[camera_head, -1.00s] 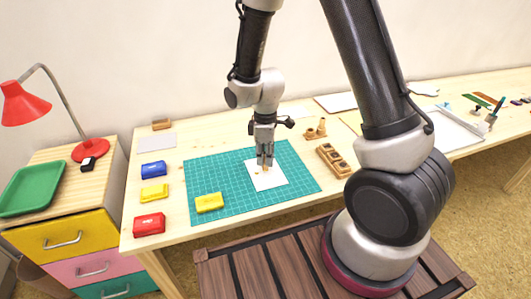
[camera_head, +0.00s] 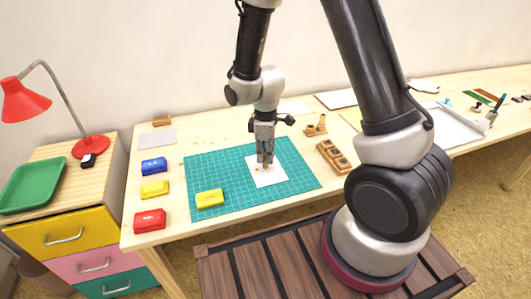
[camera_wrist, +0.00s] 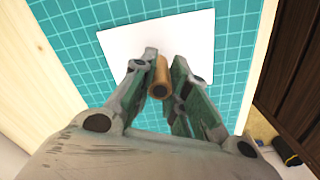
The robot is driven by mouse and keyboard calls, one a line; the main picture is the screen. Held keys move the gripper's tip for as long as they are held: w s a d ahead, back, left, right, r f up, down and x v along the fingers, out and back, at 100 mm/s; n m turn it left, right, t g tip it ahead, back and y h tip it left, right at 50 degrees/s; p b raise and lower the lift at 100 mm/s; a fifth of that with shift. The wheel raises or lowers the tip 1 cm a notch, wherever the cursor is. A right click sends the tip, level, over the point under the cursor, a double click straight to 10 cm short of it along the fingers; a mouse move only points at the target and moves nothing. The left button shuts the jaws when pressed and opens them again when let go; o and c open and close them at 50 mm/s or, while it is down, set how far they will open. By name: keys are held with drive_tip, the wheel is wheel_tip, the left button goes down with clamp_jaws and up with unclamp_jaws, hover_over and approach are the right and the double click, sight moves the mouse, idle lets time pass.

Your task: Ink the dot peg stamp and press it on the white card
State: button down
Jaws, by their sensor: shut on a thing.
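My gripper (camera_head: 265,160) points down over the white card (camera_head: 277,178) on the green cutting mat. It is shut on a wooden peg stamp (camera_wrist: 161,75), a small tan cylinder with a dark round end facing the wrist camera. The white card also shows in the wrist view (camera_wrist: 170,35), beneath the fingertips. I cannot tell whether the stamp's lower end touches the card or hovers just above it. Whether any mark lies under it is hidden. A yellow inkpad (camera_head: 209,198) lies on the mat, to the left of the card.
Blue (camera_head: 153,166), yellow (camera_head: 154,189) and red (camera_head: 149,220) pads stand left of the mat (camera_head: 225,170). A wooden block with several hollows (camera_head: 333,157) stands right of the mat, with small wooden stamps (camera_head: 316,127) behind it.

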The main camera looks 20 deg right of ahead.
drive_tip(key=shift+f, duration=0.4)
idle(1.1)
drive_tip(key=shift+r, duration=0.15)
drive_tip(key=shift+r, duration=0.45)
drive_tip(key=shift+r, duration=2.75)
drive_tip(key=shift+r, duration=0.1)
